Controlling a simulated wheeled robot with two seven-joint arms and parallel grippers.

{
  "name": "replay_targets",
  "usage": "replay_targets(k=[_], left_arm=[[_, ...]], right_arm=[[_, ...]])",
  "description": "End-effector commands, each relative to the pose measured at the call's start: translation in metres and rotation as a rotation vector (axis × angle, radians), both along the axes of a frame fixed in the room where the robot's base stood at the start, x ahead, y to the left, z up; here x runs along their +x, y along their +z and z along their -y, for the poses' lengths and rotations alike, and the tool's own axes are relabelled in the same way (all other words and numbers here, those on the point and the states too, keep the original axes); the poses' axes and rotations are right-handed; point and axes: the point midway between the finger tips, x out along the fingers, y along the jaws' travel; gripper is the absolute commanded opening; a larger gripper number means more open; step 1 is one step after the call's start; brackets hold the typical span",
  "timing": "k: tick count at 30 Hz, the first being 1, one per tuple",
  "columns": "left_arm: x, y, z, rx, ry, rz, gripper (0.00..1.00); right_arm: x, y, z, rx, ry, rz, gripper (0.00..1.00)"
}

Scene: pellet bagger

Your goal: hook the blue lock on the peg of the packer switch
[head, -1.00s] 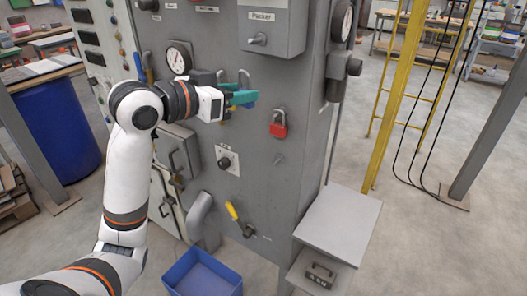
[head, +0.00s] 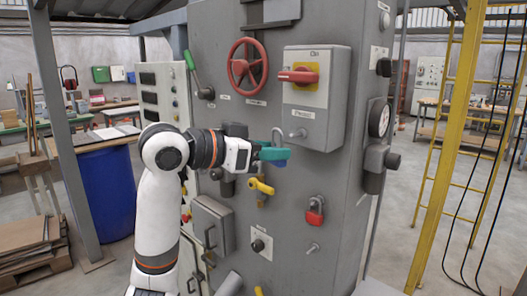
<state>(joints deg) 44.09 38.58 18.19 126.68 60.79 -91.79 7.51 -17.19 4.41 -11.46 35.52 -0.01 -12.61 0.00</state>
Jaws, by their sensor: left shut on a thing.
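The packer switch is a grey box (head: 318,100) on the cabinet front, with a red handle (head: 298,76) on a yellow plate. Its peg (head: 298,133) sticks out low on the box, and nothing hangs on it. My left gripper (head: 258,154) is shut on the blue lock (head: 275,154), left of the peg and slightly lower in the picture. The lock's shackle (head: 278,136) points up and is apart from the peg in the picture; the depth between them is hard to judge. The fingers partly hide the lock. My right gripper is not in view.
A red lock (head: 315,211) hangs below the switch box, with a bare peg (head: 314,247) under it. A yellow handle (head: 262,187) sits just below my left gripper. A red handwheel (head: 247,63) is upper left of the box, and gauges (head: 379,118) stick out at the right.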

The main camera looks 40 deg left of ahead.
Motion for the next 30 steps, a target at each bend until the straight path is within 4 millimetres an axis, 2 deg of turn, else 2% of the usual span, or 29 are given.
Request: replay_targets(k=[30], left_arm=[[0.057, -0.01, 0.004, 0.002, 0.001, 0.0, 0.14]], right_arm=[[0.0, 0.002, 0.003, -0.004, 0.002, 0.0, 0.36]])
